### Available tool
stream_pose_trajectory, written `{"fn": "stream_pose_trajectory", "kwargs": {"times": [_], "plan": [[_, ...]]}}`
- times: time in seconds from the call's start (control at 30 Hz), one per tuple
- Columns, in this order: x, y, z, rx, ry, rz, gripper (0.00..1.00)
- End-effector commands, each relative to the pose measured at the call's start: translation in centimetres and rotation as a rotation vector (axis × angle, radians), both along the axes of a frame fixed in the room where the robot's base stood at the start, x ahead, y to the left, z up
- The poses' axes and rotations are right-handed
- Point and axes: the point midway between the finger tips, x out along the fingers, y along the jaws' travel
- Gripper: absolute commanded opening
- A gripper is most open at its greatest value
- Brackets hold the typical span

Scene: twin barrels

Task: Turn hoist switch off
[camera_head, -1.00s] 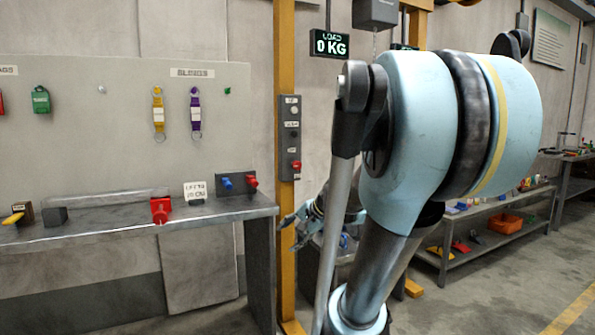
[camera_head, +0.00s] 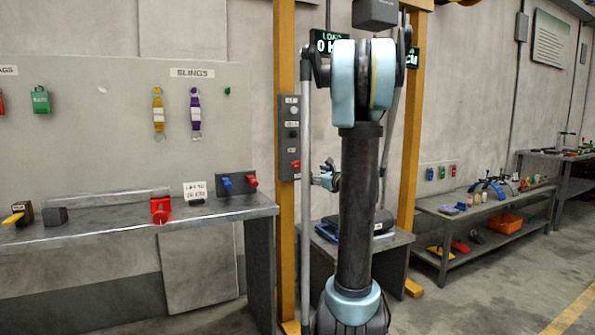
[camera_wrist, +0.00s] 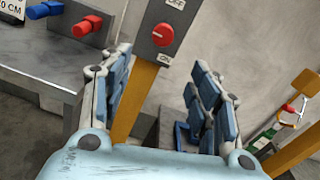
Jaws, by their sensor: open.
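The hoist switch is a red round knob (camera_wrist: 163,34) on a grey control box (camera_wrist: 178,14), with an OFF label above it and an ON label below it. Its setting is too small to read surely. In the head view the knob (camera_head: 295,166) sits low on the box (camera_head: 288,125), which is fixed to a yellow post. My gripper (camera_wrist: 165,82) is open and empty, its padded blue fingers spread below the knob in the wrist view, not touching it. In the head view my gripper (camera_head: 329,177) is just right of the knob, partly hidden by my arm.
A metal bench (camera_head: 140,231) stands left of the post, with blue (camera_head: 226,183) and red (camera_head: 252,181) fittings near its right end. A second yellow post (camera_head: 411,150) and a low table (camera_head: 391,240) stand behind my arm. Shelves are at the right.

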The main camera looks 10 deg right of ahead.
Motion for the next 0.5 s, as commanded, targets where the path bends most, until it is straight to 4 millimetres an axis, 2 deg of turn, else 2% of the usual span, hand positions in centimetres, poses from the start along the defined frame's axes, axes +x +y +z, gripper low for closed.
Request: {"fn": "stream_pose_trajectory", "kwargs": {"times": [0.1,0.27,0.5], "plan": [[0.6,-0.3,0.1,0.024,-0.001,-0.009,0.56],[2.1,0.3,0.1,0.022,0.0,-0.006,0.56],[5.9,1.8,0.1,0.021,-0.001,-0.005,0.56]]}}
